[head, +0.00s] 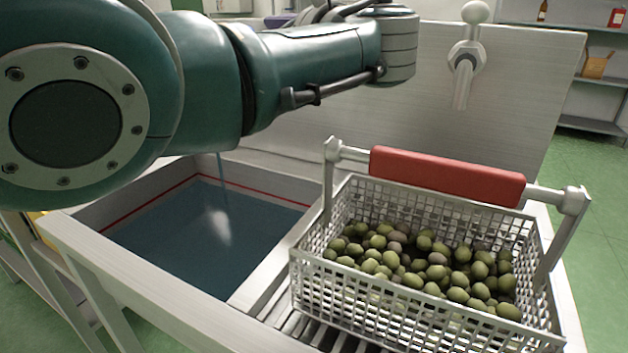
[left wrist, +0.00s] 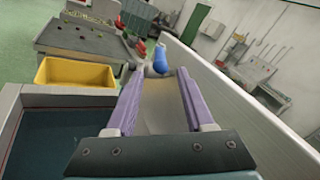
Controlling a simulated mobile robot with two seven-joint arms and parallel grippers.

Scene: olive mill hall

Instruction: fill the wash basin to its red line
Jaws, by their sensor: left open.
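The wash basin (head: 125,203) is at the left in the head view, with dark water (head: 190,245) in it. A red line (head: 265,190) runs around its inner wall, and the water surface lies a little below it. A thin stream (head: 222,168) falls into the water from behind my left arm. In the left wrist view, my left gripper (left wrist: 157,76) is open, its purple fingers apart. A blue tap knob (left wrist: 160,60) shows just beyond the fingertips, seemingly ungripped. My arm hides that tap in the head view. My right gripper is not in view.
A basket (head: 325,285) of olives with a red handle (head: 445,177) stands right of the basin. A second tap (head: 465,65) with a grey knob is on the back panel above it. A yellow bin (left wrist: 75,74) lies beyond the basin in the wrist view.

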